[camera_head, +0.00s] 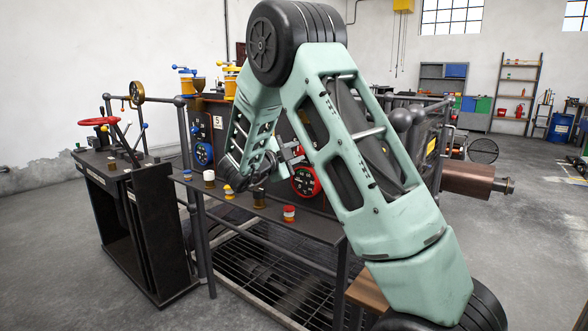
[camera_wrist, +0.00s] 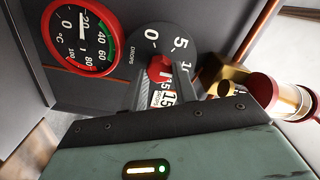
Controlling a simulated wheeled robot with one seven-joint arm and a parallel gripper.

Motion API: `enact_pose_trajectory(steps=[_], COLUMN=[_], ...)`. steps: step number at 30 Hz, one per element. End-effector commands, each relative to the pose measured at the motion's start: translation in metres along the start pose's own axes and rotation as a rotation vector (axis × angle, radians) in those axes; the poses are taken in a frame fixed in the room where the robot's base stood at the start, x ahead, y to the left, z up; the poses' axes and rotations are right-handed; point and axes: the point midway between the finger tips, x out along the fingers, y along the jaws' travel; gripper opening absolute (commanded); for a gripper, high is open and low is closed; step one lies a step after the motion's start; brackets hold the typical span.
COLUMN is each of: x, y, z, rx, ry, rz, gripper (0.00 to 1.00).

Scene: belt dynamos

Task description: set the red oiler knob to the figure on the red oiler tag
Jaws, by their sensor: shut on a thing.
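In the wrist view the red oiler knob (camera_wrist: 160,69) sits in front of a dark round dial (camera_wrist: 182,38) marked DROPS, with white figures 0, 5 and 10 showing. My gripper (camera_wrist: 161,78) is shut on the knob, one finger on each side. A white plate (camera_wrist: 163,94) with black figures, seemingly 15, shows between the fingers, partly hidden by them; I cannot tell for sure that it is the red oiler tag. The knob's pointer is not clearly visible. In the head view my arm hides the knob.
A red-rimmed temperature gauge (camera_wrist: 78,39) is left of the dial; it also shows in the head view (camera_head: 306,181). Several small capped jars stand on the shelf (camera_head: 268,210).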

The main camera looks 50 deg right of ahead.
Motion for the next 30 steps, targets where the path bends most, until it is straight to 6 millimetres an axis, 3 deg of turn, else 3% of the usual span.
enact_pose_trajectory(steps=[1, 30], x=[-0.0008, -0.0007], y=[0.0083, 0.0080], z=[0.0042, 0.0039], rx=[0.048, 0.912], ry=[-0.001, 0.000], rz=[0.001, 0.002], gripper=[0.06, 0.06])
